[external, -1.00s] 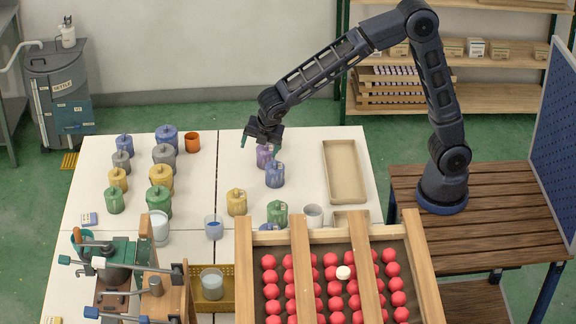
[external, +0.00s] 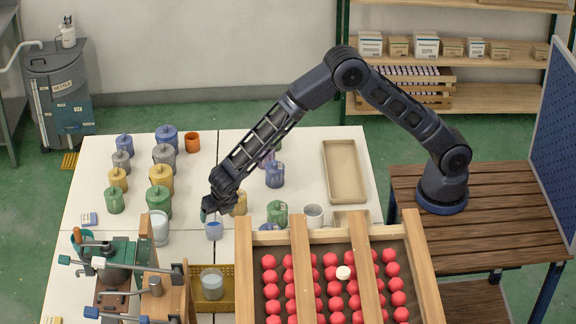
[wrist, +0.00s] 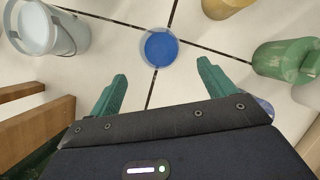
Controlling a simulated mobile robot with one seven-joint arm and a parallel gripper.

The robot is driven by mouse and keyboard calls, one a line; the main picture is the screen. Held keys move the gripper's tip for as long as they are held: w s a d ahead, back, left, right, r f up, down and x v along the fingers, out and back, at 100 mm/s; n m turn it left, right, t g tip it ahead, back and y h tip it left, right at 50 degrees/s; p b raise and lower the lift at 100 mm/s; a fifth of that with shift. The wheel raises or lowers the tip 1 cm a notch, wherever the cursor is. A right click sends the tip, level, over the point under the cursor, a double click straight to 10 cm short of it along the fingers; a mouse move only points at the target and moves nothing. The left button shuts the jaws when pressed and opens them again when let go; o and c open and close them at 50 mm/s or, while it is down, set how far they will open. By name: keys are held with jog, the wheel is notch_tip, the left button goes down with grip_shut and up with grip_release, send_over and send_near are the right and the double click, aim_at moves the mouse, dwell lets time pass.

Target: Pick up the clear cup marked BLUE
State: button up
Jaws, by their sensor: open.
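A small clear cup with blue contents (external: 214,229) stands on the white table below my gripper. In the wrist view this cup (wrist: 159,47) is seen from above, a little ahead of and between the fingertips. No marking on it can be read. My gripper (external: 212,211) is above the cup in the external view. Its two teal fingers (wrist: 162,72) are spread apart in the wrist view, with nothing between them. Whether the fingertips are level with the cup's rim I cannot tell.
A clear pail (wrist: 38,30) stands left of the cup. A green lidded pot (wrist: 288,62) and a yellow pot (external: 238,203) stand to its right. A wooden rack (external: 243,270) of red balls is at the front right. A clear cup (external: 212,284) stands in a yellow basket.

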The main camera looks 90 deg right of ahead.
aim_at(214, 228)
jog(key=x, duration=1)
jog(key=shift+w+d+f, duration=0.15)
jog(key=shift+d+f, duration=0.05)
jog(key=shift+f, duration=0.1)
jog(key=c, duration=1.1)
jog(key=shift+c, duration=0.2)
jog(key=shift+r, duration=0.15)
